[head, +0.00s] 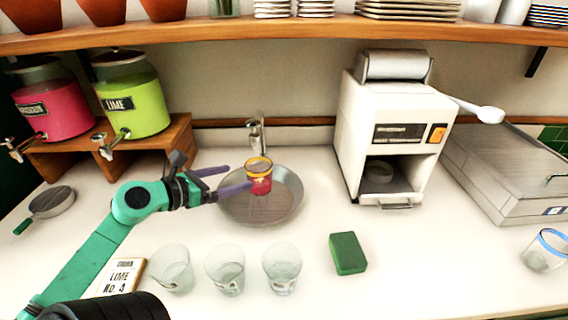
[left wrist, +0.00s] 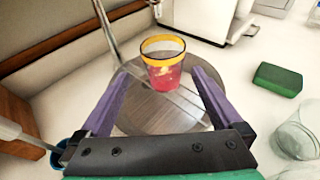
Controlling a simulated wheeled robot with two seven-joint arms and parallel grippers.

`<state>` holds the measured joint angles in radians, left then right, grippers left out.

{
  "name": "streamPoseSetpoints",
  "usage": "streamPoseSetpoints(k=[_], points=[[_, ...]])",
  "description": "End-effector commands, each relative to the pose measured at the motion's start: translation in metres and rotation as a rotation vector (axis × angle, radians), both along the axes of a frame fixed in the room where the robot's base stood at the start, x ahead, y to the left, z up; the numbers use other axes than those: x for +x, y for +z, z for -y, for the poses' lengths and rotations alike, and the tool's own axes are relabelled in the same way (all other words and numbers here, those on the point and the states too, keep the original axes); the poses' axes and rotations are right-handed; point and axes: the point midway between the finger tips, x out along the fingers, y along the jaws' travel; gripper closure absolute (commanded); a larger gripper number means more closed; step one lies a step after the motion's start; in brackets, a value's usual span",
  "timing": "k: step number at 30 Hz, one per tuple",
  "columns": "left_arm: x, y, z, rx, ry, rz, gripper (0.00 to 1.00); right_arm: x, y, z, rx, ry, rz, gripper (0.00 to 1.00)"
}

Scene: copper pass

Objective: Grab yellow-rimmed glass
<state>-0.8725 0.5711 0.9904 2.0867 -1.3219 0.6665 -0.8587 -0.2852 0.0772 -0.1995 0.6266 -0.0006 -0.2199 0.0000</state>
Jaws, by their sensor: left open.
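The yellow-rimmed glass (head: 259,176) holds something red and stands upright at the round metal basin (head: 285,205) under a tap. In the left wrist view the glass (left wrist: 163,66) is just beyond my fingertips, roughly centred between them. My left gripper (head: 232,180) is open and empty, reaching in from the left, with its purple fingers pointing at the glass. The left gripper also shows in the left wrist view (left wrist: 160,80). The glass is not between the fingers. My right gripper is not in view.
A white machine (head: 392,135) stands behind right. A blue-rimmed glass (head: 546,250) is at far right. Pink and lime dispensers (head: 131,97) stand back left.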

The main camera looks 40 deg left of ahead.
Motion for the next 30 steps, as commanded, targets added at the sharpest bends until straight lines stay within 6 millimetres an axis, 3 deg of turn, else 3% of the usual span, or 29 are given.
streamPoseSetpoints(k=[4,9,12,21,30], points=[[0.026,-0.004,0.004,0.001,-0.003,0.0,0.0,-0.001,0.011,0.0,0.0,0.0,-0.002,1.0],[0.068,-0.018,0.009,0.005,-0.002,0.0,0.0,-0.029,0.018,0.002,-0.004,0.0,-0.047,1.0],[0.082,-0.025,0.011,0.001,-0.001,0.0,0.0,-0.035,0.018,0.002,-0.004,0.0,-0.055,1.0],[0.124,-0.039,0.019,-0.001,0.001,0.004,0.0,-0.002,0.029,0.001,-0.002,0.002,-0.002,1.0],[0.134,-0.046,0.022,-0.001,0.0,0.0,0.0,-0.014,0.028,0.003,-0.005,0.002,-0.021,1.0]])
